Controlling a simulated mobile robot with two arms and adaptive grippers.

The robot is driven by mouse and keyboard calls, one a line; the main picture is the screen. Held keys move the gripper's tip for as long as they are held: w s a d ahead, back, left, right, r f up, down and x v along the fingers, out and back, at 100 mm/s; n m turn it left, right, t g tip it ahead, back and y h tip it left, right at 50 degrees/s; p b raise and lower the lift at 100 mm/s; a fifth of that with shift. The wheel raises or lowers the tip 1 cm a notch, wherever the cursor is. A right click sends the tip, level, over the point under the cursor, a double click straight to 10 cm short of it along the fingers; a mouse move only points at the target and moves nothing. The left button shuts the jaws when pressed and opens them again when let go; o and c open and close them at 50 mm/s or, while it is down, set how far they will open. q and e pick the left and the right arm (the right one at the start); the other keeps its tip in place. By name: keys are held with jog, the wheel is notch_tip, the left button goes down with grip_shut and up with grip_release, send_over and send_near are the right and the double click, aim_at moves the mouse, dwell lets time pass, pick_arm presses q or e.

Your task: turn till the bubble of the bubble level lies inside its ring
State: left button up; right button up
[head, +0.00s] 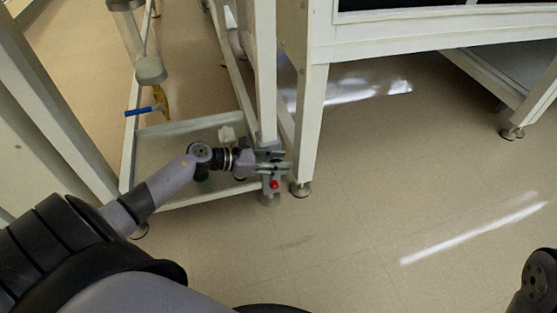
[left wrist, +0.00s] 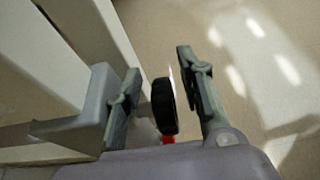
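My left gripper (head: 279,161) is low beside the foot of a white frame leg (head: 265,75). In the left wrist view the two fingers of this gripper (left wrist: 162,100) are spread apart, with a black round disc (left wrist: 164,106), seen nearly edge-on, between them. Gaps show on both sides, so the fingers do not look closed on it. A red round part (head: 274,184) shows just below the gripper; a bit of red (left wrist: 168,138) also shows behind the disc. I cannot make out the bubble level, its bubble or its ring. My right gripper is not in view.
A blue-handled item (head: 145,111) hangs at the left frame. Another white leg (head: 310,125) stands close right of the gripper. The floor (head: 400,200) to the right is clear.

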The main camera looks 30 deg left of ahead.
pick_arm(q)
jog(key=v, duration=1.2)
jog(key=shift+d, duration=0.1)
dwell(0.5)
